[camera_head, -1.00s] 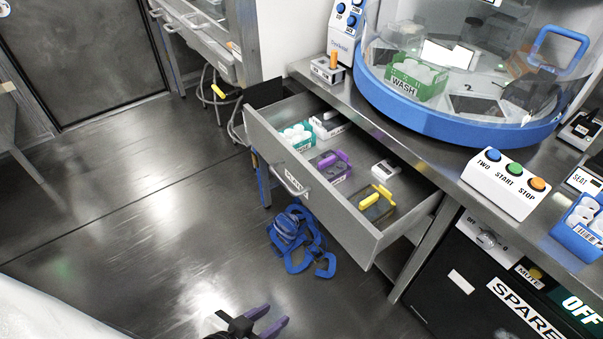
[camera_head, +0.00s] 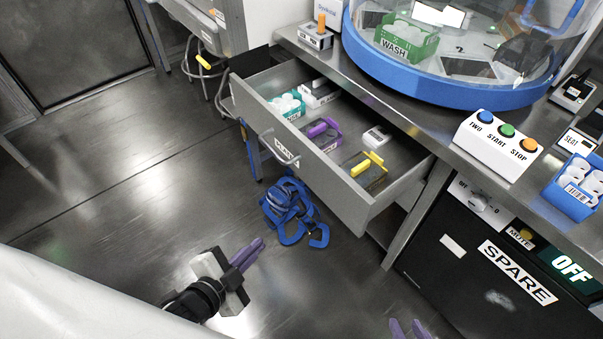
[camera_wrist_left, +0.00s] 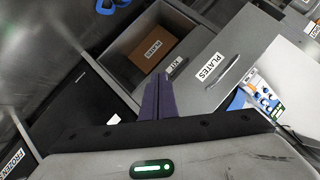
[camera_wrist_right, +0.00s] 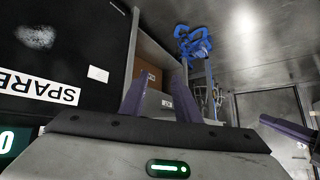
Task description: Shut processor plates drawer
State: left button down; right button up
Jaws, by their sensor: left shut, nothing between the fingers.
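The plates drawer (camera_head: 345,195) is pulled open from under the bench in the head view. Its front bears a PLATES label (camera_head: 286,152) and a bar handle (camera_head: 266,147). The label and handle (camera_wrist_left: 228,73) show in the left wrist view. My right gripper (camera_head: 408,331) is at the bottom edge; its fingers stand apart and empty in the right wrist view (camera_wrist_right: 158,95).
A blue coiled item (camera_head: 288,205) lies on the floor below the drawer. A black SPARE cabinet (camera_head: 470,265) stands right of it. A centrifuge-like machine (camera_head: 450,85) and a button box (camera_head: 497,145) stand on the bench. The floor at left is clear.

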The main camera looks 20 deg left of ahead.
pick_arm(q)
jog(key=w+a+r+m+t+h+b, duration=0.1)
jog(key=w+a+r+m+t, duration=0.2)
jog(key=m, duration=0.7)
jog(key=m+h+b, duration=0.2)
jog(key=m+h, duration=0.5)
jog(key=m, duration=1.5)
send_near(318, 172)
jog(key=x, duration=0.5)
jog(key=shift+w+r+p, duration=0.15)
jog(key=shift+w+p, duration=0.1)
jog(key=shift+p, duration=0.05)
jog(key=shift+w+d, duration=0.35)
